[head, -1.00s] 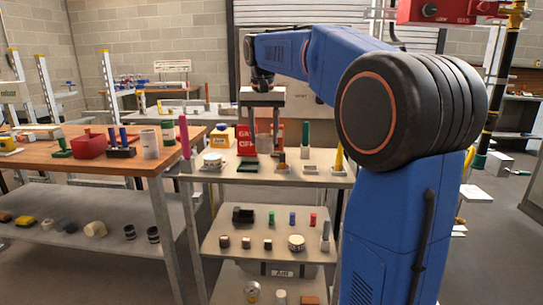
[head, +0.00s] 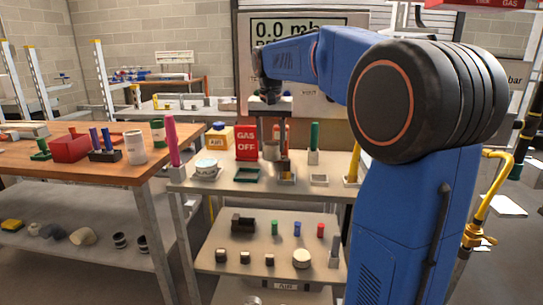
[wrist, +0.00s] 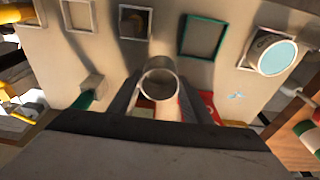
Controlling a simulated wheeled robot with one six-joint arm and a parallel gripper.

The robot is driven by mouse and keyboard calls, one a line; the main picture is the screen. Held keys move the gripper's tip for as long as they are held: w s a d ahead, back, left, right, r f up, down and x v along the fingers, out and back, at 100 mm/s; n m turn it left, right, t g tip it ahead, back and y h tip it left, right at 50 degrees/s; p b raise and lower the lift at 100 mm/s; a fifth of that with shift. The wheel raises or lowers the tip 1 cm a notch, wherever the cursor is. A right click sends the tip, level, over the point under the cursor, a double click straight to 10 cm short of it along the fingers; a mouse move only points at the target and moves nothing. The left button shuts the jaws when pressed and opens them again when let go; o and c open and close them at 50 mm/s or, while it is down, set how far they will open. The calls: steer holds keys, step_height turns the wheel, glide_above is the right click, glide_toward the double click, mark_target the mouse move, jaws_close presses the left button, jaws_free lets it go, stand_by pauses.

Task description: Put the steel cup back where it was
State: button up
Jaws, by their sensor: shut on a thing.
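The steel cup (head: 271,150) is a grey open-topped cylinder held between the two fingers of my gripper (head: 271,137). In the wrist view the cup (wrist: 159,66) shows its round rim from above, with a finger of my gripper (wrist: 158,92) on each side. The cup is held above the top shelf of the cart (head: 220,182). On that shelf a green square frame (head: 247,183) is empty, and so is a white square frame (head: 319,181). Between them a third frame (head: 287,183) holds a small brownish thing.
A white round tin (head: 206,167) stands in a holder at the shelf's left. A pink post (head: 171,140), green post (head: 314,137) and yellow post (head: 353,160) rise from the shelf.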

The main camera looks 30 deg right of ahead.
mark_target(271, 155)
steer(key=shift+f, duration=2.1)
steer(key=shift+f, duration=0.1)
steer(key=o, duration=1.2)
steer(key=shift+c, duration=0.2)
step_height(271, 155, up, 12)
steer(key=s+a, duration=0.1)
steer(key=shift+s, duration=0.3)
